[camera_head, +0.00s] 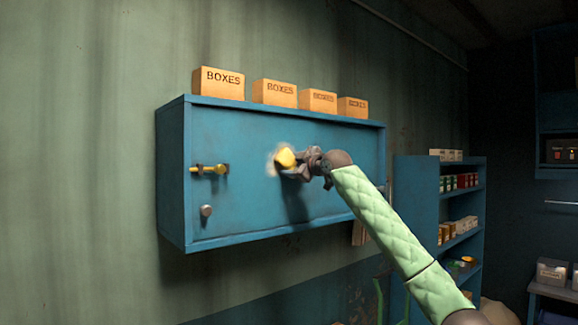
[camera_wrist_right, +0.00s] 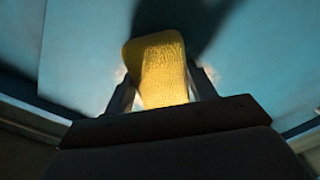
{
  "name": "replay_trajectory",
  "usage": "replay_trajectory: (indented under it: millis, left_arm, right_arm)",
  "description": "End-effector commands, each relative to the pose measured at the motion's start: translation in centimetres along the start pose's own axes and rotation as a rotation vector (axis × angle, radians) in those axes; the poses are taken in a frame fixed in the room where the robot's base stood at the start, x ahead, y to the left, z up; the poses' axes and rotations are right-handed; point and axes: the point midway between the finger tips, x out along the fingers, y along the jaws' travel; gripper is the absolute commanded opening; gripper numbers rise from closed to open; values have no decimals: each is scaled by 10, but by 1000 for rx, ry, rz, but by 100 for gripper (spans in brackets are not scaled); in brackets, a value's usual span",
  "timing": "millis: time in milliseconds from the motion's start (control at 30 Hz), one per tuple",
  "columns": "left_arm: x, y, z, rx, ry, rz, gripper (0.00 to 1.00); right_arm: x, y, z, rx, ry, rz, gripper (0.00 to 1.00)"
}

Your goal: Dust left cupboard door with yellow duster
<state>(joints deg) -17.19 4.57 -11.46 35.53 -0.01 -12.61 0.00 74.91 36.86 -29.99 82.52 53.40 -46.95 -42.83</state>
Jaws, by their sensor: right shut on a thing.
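A blue wall cupboard (camera_head: 240,225) hangs on the green wall, and its flat blue door (camera_head: 245,140) is shut. The door also fills the back of the right wrist view (camera_wrist_right: 80,50). My right gripper (camera_head: 298,162) is at the middle of the door, shut on a yellow duster (camera_head: 284,158). In the right wrist view the duster (camera_wrist_right: 160,70) sits between the two fingers and is at the door surface; whether it touches cannot be told for sure. A pale patch shows on the door around the duster. My left gripper is not in view.
A yellow-handled latch (camera_head: 208,169) and a round knob (camera_head: 206,211) stick out at the door's left side. Several orange boxes (camera_head: 275,92) marked BOXES stand on top of the cupboard. A blue shelf unit (camera_head: 425,180) with small goods stands to the right.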

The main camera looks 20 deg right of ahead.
Motion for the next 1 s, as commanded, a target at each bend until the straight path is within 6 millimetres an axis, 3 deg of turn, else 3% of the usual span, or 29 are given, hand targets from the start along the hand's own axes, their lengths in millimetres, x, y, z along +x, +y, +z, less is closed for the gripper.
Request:
replay_trajectory:
  millis: [1000]
  left_arm:
    - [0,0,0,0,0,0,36]
  right_arm:
    - [-1,34,38,0,-1,1,38]
